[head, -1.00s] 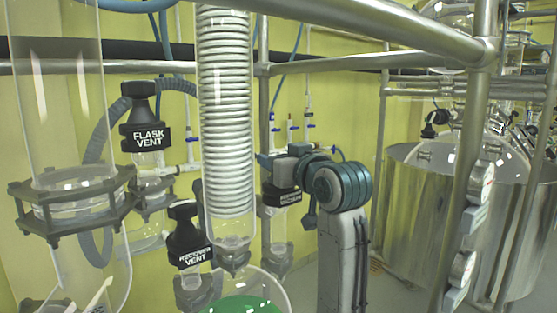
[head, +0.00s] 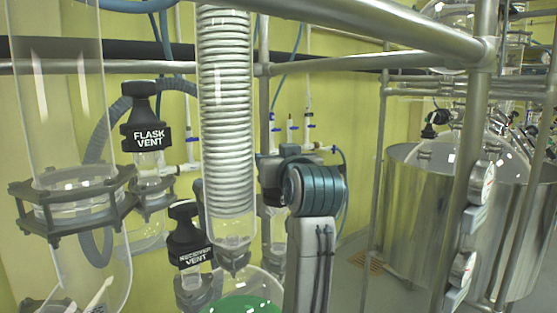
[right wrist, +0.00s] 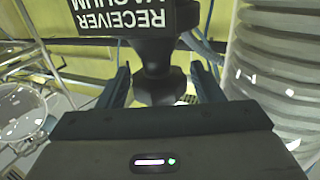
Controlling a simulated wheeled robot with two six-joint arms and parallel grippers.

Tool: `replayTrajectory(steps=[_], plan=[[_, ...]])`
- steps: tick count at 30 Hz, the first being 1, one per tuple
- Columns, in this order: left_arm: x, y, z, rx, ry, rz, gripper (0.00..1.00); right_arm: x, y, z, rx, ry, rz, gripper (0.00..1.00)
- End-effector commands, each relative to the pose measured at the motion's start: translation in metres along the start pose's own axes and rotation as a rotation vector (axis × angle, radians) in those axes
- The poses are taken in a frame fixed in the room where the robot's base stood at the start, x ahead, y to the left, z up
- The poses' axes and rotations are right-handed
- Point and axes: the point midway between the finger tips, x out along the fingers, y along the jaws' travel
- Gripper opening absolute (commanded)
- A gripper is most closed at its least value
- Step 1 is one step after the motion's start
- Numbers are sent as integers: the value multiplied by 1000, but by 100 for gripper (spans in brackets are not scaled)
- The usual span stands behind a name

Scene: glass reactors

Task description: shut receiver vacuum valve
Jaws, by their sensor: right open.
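The receiver vacuum valve shows in the right wrist view as a black label block (right wrist: 125,16) with white letters, upside down, and a black knob (right wrist: 155,90) on a short neck. My right gripper (right wrist: 160,72) is open, with one finger on each side of the knob and visible gaps between. In the head view my right arm reaches to this valve behind the coiled condenser (head: 225,110); the arm hides the valve's label and knob. My left gripper is not in view.
The receiver vent valve (head: 188,245) and flask vent valve (head: 146,125) stand to the left. Metal frame bars (head: 375,25) cross above my arm. A steel vessel (head: 420,215) stands at right. A glass coil (right wrist: 270,75) is close beside the right gripper.

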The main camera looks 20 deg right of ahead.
Motion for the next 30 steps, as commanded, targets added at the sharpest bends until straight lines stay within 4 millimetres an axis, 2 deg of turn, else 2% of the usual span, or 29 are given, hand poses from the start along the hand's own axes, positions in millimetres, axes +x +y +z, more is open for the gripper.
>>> replayTrajectory(steps=[21,30], plan=[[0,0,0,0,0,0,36,1,2,1,-5,-2,-481,60],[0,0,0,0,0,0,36,0,0,0,-2,0,-552,60]])
